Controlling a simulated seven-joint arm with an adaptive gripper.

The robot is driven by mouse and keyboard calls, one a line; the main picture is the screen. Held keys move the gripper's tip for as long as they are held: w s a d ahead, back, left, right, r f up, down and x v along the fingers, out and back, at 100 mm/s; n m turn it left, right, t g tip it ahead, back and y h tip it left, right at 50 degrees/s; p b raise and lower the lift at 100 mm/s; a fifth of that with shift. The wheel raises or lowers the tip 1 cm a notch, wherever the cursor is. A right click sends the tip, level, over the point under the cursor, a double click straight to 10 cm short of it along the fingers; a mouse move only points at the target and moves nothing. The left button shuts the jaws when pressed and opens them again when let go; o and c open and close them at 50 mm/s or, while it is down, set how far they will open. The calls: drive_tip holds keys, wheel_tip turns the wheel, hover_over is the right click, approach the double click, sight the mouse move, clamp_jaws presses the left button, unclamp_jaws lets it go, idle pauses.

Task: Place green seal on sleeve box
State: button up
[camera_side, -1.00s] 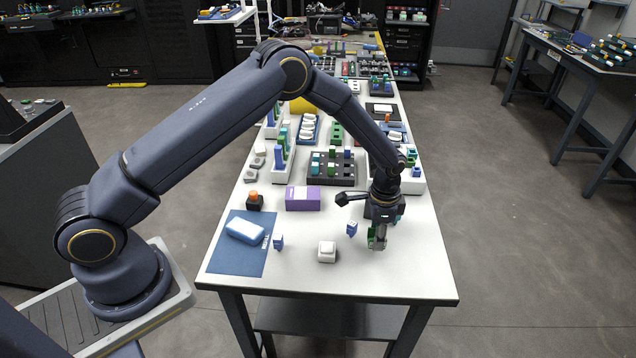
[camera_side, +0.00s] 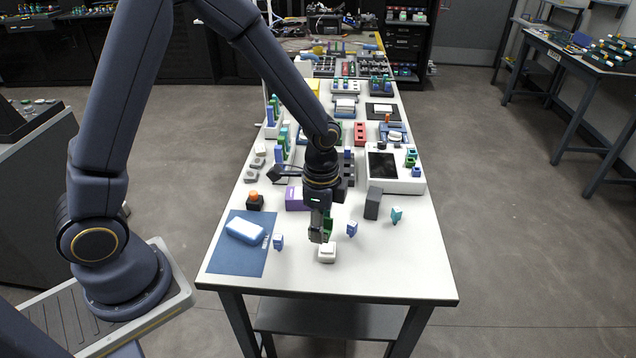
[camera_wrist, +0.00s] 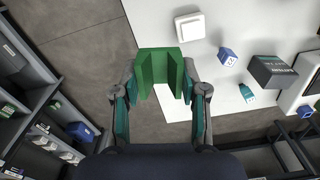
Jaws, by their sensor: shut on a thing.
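My gripper (camera_side: 320,237) is shut on the green seal (camera_wrist: 160,67), a green block with upright ridges. In the side view the seal (camera_side: 328,229) shows between and beside the fingers. A small white box (camera_side: 327,252) with a raised square top stands near the table's front edge. My gripper is just above it in the side view; I cannot tell whether the seal touches it. In the wrist view the white box (camera_wrist: 190,27) shows ahead and to the right of the seal, apart in the picture. No label on it is readable.
A blue block (camera_side: 352,229), a teal piece (camera_side: 396,215) and a dark grey box (camera_side: 373,203) stand to the right. A purple box (camera_side: 294,198) is behind my gripper. A blue mat (camera_side: 235,262) lies at left. The front right of the table is clear.

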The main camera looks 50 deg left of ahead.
drive_tip(key=s+a+r+n, duration=0.1)
drive_tip(key=a+r, duration=0.1)
drive_tip(key=a, duration=0.7)
drive_tip(key=s+a+r+n, duration=0.1)
drive_tip(key=a+r, duration=0.1)
drive_tip(key=a, duration=0.6)
hover_over(300, 195)
wheel_tip(300, 195, down, 9)
drive_tip(key=shift+w+r, duration=0.1)
drive_tip(key=shift+r, duration=0.1)
drive_tip(key=shift+w+f, duration=0.35)
drive_tip(key=shift+f, duration=0.05)
drive_tip(key=shift+w+a+f, duration=0.1)
drive_tip(key=shift+w+f, duration=0.1)
drive_tip(key=shift+f, duration=1.5)
drive_tip(key=shift+f, duration=0.1)
drive_tip(key=o, duration=1.1)
